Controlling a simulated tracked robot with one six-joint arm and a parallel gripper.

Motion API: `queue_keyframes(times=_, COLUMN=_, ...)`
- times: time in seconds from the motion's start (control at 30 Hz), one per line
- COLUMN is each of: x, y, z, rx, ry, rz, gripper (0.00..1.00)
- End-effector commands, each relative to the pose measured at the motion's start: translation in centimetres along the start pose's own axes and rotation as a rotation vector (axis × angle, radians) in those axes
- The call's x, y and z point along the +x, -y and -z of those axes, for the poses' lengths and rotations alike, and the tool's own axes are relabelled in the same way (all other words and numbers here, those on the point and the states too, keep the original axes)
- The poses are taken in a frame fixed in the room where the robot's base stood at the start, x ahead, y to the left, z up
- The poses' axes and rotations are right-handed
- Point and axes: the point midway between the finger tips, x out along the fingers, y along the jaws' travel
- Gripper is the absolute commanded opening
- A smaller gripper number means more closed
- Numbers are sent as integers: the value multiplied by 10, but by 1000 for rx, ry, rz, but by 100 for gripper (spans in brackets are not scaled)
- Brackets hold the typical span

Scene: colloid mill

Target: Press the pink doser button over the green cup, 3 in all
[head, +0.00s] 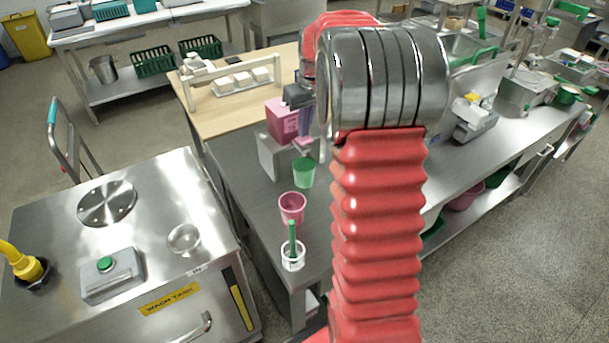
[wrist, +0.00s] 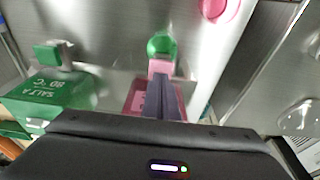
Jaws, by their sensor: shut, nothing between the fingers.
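The pink doser (head: 283,121) stands on the steel bench, its spout (head: 307,143) reaching out over the green cup (head: 303,173). The wrist view shows part of the pink doser body (wrist: 138,94), its pink front part (wrist: 160,67) and the green cup (wrist: 162,45) beyond. My gripper (wrist: 160,82) is shut and empty, its dark fingers over the pink doser. In the head view my gripper (head: 299,98) is at the doser's top, partly behind my arm. The doser's button is hidden, and I cannot tell whether the fingertips touch it.
A pink cup (head: 292,206) and a white holder with a green handle (head: 292,256) stand nearer on the bench. A green doser (wrist: 52,98) is beside the pink one in the wrist view. The wash tank (head: 120,235) stands at left. My arm hides the bench's middle.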

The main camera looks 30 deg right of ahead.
Motion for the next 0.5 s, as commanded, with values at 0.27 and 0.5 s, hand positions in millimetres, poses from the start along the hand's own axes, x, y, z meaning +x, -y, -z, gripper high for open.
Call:
queue_keyframes(times=0.27, x=5, y=0, z=-2, rx=2, ry=1, rz=0, gripper=0)
queue_keyframes(times=0.5, x=11, y=0, z=-2, rx=1, ry=0, rz=0, gripper=0)
